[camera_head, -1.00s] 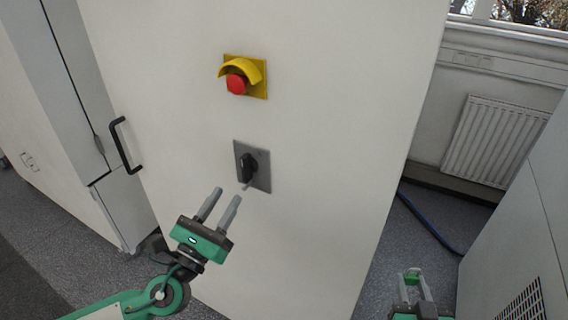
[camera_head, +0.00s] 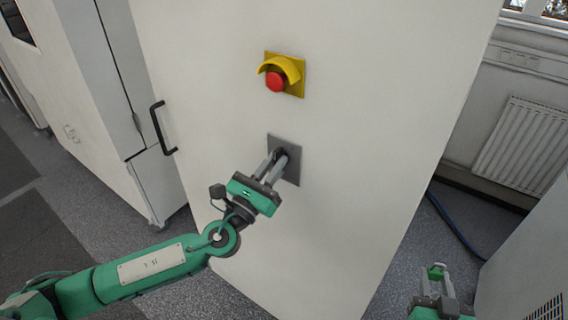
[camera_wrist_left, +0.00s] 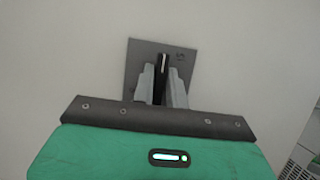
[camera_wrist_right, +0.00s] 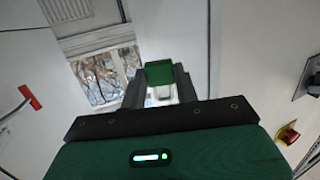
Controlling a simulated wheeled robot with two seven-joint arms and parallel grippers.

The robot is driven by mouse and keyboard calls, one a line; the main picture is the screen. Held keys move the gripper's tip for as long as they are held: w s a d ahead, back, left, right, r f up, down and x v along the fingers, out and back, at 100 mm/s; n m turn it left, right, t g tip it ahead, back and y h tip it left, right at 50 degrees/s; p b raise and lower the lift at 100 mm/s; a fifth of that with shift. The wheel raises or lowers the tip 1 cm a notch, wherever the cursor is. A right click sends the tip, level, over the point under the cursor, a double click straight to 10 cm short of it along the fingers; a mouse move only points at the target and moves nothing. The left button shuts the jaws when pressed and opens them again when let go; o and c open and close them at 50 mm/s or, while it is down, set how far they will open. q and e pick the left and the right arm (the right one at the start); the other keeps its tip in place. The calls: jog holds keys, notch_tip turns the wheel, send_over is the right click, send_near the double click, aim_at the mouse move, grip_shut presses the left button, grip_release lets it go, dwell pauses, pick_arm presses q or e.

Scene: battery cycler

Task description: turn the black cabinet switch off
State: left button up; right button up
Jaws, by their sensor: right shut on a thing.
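The black switch (camera_wrist_left: 163,62) sits on a square grey plate (camera_head: 291,171) on the cabinet's white front. In the left wrist view its handle, with a white line, stands roughly upright. My left gripper (camera_head: 277,158) is at the plate, its two fingers on either side of the handle. The fingers look apart, and I cannot tell whether they touch the handle. In the head view they hide most of the switch. My right gripper (camera_wrist_right: 159,82) is shut on a small green block (camera_wrist_right: 159,72), away from the cabinet; the block also shows in the head view (camera_head: 436,271).
A red emergency button (camera_head: 276,82) under a yellow shroud (camera_head: 292,70) sits just above the switch. A black door handle (camera_head: 161,128) is to the left. A radiator (camera_head: 524,142) and a blue hose (camera_head: 455,225) on the floor are at the right.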

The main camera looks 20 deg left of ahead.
pick_arm(q)
grip_shut()
